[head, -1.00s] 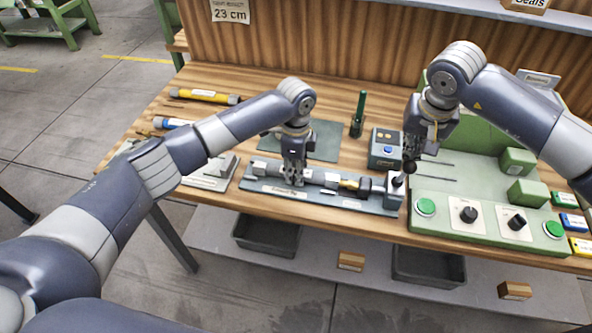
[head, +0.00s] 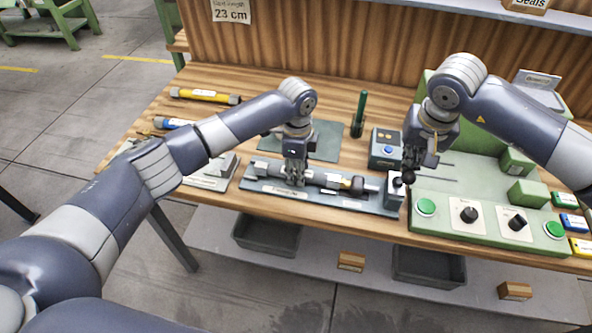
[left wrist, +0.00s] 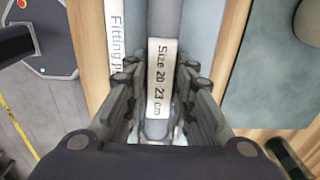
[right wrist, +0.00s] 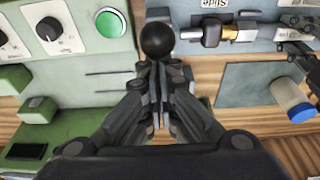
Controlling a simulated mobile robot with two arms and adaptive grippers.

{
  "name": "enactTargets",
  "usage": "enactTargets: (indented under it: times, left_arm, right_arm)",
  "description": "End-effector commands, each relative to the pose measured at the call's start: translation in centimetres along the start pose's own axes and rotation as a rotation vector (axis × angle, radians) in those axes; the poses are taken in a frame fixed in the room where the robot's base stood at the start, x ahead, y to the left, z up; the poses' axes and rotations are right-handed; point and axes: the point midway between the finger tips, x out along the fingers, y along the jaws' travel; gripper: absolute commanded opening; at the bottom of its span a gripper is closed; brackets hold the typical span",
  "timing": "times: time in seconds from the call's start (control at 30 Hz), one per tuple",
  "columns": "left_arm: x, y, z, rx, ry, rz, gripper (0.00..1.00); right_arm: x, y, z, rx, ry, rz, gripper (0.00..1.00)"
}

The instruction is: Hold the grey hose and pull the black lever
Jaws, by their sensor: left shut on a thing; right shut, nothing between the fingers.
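The grey hose (head: 317,178) lies along the fitting jig (head: 270,186) on the bench. The black lever's ball knob (head: 408,177) stands at the jig's right end. It also shows in the right wrist view (right wrist: 157,40), just beyond the tips of my right gripper (right wrist: 157,66). That gripper is shut and empty, at or against the knob; contact is unclear. A brass fitting (right wrist: 235,35) sits on the slide side of the hose.
A green control panel (head: 450,225) with knobs and green buttons stands right of the lever. A small box with a blue button (head: 386,150) and a green upright tool (head: 359,115) stand behind the jig. Grey bins (head: 428,266) sit on the shelf below.

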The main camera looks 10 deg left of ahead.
Motion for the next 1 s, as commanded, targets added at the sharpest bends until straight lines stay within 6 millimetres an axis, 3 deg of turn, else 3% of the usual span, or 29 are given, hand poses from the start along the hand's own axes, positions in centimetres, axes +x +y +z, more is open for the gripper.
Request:
enactTargets:
  times: [0.6, 1.0]
  left_arm:
    - [0.0, 0.0, 0.2, -0.002, -0.002, 0.0, 0.0]
    - [0.0, 0.0, 0.2, -0.002, -0.002, 0.0, 0.0]
  right_arm:
    - [0.1, 0.0, 0.4, 0.001, 0.0, 0.0, 0.0]
    - [-0.8, 0.0, -1.6, 0.001, 0.002, 0.0, 0.0]
